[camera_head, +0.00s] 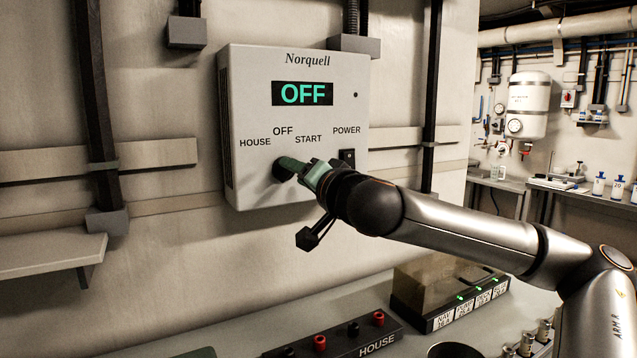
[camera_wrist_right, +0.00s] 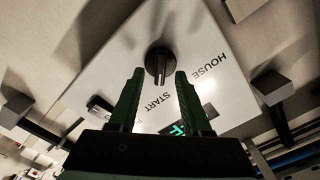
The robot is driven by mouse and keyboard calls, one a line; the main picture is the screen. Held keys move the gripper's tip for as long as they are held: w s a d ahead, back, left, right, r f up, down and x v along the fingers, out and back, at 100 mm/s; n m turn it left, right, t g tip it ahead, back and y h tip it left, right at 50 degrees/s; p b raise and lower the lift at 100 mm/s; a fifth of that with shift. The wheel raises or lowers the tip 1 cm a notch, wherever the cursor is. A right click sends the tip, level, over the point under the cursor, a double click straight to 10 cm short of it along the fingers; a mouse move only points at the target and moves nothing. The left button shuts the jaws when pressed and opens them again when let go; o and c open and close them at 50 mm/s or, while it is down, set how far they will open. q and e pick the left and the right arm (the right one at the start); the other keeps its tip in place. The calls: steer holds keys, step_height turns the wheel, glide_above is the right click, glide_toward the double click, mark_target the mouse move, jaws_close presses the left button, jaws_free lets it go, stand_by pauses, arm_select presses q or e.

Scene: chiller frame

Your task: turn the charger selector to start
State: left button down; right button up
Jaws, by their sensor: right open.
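The charger is a pale wall box marked Norquell (camera_head: 307,60), and its display (camera_head: 302,93) reads OFF. My right gripper (camera_head: 290,167) is open at the knob. In the right wrist view its green fingers (camera_wrist_right: 159,75) stand on either side of the knob, with gaps visible. My left gripper is not clearly visible.
A black POWER switch (camera_head: 347,157) sits right of the selector, close to my gripper. Below is a bench with a HOUSE terminal strip (camera_head: 345,340) and a labelled battery unit (camera_head: 450,285). A wall shelf (camera_head: 50,255) juts out at left.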

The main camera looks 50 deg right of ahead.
steer(key=b+v, duration=0.1)
steer(key=v, duration=1)
stand_by(0.3)
